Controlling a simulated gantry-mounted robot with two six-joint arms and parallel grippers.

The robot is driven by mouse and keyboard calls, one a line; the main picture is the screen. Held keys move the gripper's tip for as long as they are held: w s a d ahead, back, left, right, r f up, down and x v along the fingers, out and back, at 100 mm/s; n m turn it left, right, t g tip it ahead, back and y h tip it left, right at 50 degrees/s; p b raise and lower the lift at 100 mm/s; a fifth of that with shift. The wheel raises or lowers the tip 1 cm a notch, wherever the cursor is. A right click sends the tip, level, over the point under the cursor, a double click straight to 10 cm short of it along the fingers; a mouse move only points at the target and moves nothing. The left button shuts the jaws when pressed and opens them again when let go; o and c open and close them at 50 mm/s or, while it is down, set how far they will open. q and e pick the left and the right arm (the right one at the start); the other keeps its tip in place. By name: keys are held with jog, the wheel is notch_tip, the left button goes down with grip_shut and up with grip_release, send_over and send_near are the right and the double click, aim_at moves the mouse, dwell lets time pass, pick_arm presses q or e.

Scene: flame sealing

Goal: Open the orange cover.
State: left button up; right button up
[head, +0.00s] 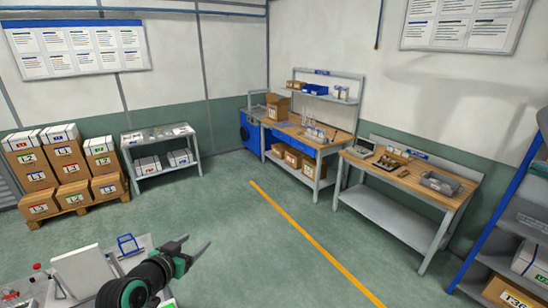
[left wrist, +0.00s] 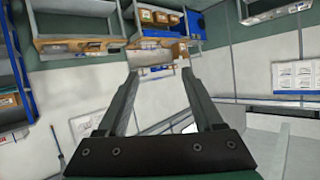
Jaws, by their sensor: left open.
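I cannot make out an orange cover in either view. My left gripper (head: 197,242) is in the lower part of the head view, to the right of a cluttered work surface (head: 135,258). Its two fingers are apart with nothing between them. In the left wrist view the open fingers (left wrist: 160,72) point across the room, which appears upside down. My left arm hides part of the near work surface. My right gripper is in neither view.
The near surface holds a white box (head: 84,272), a blue wire-like frame (head: 127,244) and a red-capped bottle (head: 38,272). Cartons (head: 65,165) stand on a pallet at the left. A grey shelf table (head: 160,140) and wooden-topped benches (head: 400,182) line the walls. The middle floor is clear.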

pick_arm(q)
jog(key=s+d+r+m+t+h, duration=0.1)
jog(key=s+d+r+t, duration=0.2)
jog(key=r, duration=0.6)
jog(key=s+d+r+t, duration=0.2)
jog(key=s+d+r, duration=0.1)
jog(key=r, duration=0.6)
jog(key=s+d+r+m+t+h, duration=0.1)
jog(key=s+d+r+t, duration=0.2)
jog(key=r, duration=0.7)
jog(key=s+a+r+n+t, duration=0.1)
jog(key=s+r+t, duration=0.2)
jog(key=s+r, duration=0.3)
jog(key=s+r+n+t+y, duration=0.1)
jog(key=s+r+n+t, duration=0.1)
jog(key=s+r, duration=0.5)
jog(key=s+t, duration=0.1)
jog(key=s, duration=0.4)
jog(key=shift+a+r+n+y, duration=0.15)
jog(key=shift+a+n+y, duration=0.15)
jog(key=shift+a, duration=0.1)
jog(key=shift+s, duration=0.15)
